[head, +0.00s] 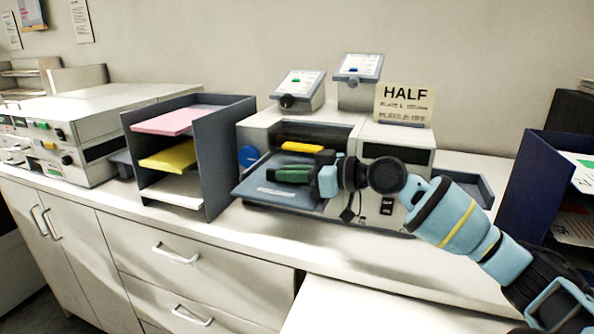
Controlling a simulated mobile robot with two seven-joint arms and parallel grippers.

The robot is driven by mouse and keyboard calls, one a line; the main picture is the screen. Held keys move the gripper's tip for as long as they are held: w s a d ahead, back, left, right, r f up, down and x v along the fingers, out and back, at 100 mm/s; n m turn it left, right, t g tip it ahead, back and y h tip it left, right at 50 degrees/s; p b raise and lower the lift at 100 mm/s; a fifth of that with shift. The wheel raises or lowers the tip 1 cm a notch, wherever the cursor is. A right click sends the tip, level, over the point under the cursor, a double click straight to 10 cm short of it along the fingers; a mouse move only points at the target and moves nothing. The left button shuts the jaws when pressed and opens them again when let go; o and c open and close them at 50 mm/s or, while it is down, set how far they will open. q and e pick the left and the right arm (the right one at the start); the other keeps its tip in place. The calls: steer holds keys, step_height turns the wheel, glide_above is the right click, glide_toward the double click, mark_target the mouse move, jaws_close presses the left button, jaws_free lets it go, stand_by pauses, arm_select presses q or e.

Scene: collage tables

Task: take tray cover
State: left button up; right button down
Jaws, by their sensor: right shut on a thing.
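The tray cover (258,190) looks like a dark blue-grey panel with a small pale label. It sits at the front of the white machine (405,138) in the middle of the counter. My right gripper (308,177) reaches in from the right and is shut at the cover, by a dark green block-like part (290,174). The gripper hides part of the cover, and the exact contact is too small to see. I cannot tell whether the cover is lifted or resting. My left gripper is out of view.
A dark sorter (224,140) with pink, yellow and white sheets stands left of the machine. A yellow piece (302,147) lies behind the gripper. A "HALF" sign (404,103) and two small display units stand on top. A dark blue holder (540,190) is at the right.

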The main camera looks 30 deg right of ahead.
steer(key=shift+s+a, duration=0.2)
steer(key=shift+w, duration=0.15)
steer(key=c, duration=1.4)
jaws_free()
steer(key=shift+o, duration=0.2)
steer(key=shift+d, duration=0.1)
